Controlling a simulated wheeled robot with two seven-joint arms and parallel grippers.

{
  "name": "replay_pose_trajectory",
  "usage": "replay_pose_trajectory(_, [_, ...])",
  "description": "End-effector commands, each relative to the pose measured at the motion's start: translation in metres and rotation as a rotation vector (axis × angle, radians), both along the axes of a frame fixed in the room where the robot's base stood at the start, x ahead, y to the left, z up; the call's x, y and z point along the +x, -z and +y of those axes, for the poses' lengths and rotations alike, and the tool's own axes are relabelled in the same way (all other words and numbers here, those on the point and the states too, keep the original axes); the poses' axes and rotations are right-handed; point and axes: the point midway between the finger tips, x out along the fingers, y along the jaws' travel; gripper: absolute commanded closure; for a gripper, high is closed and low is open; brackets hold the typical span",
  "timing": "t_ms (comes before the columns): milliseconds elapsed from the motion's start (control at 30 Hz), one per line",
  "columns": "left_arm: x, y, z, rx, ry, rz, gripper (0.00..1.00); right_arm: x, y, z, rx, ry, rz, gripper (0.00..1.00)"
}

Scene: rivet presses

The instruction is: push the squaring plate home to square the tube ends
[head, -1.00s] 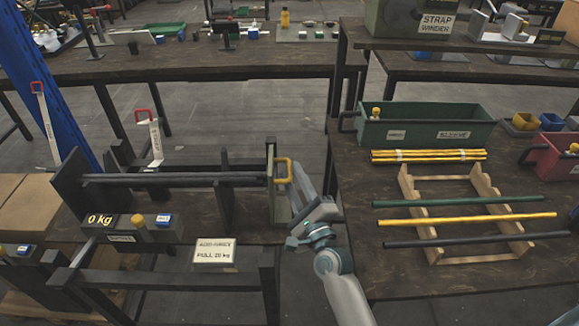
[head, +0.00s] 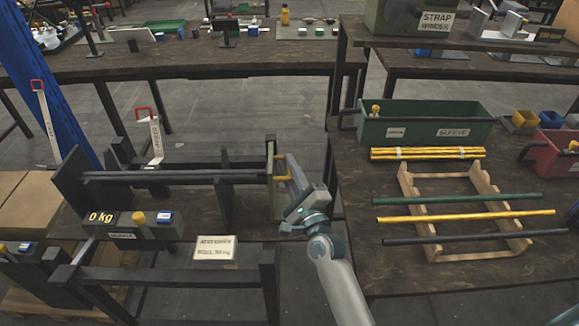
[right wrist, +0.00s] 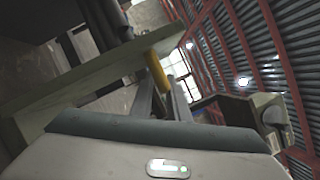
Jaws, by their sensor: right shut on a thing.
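The squaring plate (head: 270,160) stands upright, a pale slab at the right end of the dark frame on the left bench. It also shows as a slanted slab in the right wrist view (right wrist: 95,82). Its yellow handle (right wrist: 157,72) is on the side facing my right gripper (head: 287,180). The gripper is shut on this handle, and its fingers hide part of it in the head view. Dark tubes (head: 170,178) lie lengthwise in the frame, their right ends close to the plate. Any gap there is too small to tell. My left gripper is not in view.
On the right bench, a wooden rack (head: 480,250) holds green, yellow and dark tubes. A green bin (head: 425,128) and a yellow bundle (head: 428,153) are behind it.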

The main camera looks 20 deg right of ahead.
Motion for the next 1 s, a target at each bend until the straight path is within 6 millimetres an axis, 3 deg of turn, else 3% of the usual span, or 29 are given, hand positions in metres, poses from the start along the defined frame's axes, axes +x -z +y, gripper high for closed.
replay_pose_trajectory(300, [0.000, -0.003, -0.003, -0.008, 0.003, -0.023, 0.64, 0.014, -0.007, 0.042, 0.004, 0.002, -0.011, 1.00])
replay_pose_trajectory(567, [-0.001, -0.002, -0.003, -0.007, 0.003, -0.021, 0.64, 0.014, -0.008, 0.044, 0.002, 0.001, -0.014, 1.00])
replay_pose_trajectory(600, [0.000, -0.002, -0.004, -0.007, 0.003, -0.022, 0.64, 0.014, -0.009, 0.044, 0.002, 0.002, -0.015, 0.81])
replay_pose_trajectory(667, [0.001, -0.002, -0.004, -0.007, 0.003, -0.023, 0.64, 0.015, -0.009, 0.043, 0.002, 0.002, -0.015, 0.71])
replay_pose_trajectory(1000, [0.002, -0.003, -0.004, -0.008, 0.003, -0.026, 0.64, 0.014, -0.006, 0.043, 0.002, 0.000, -0.009, 0.71])
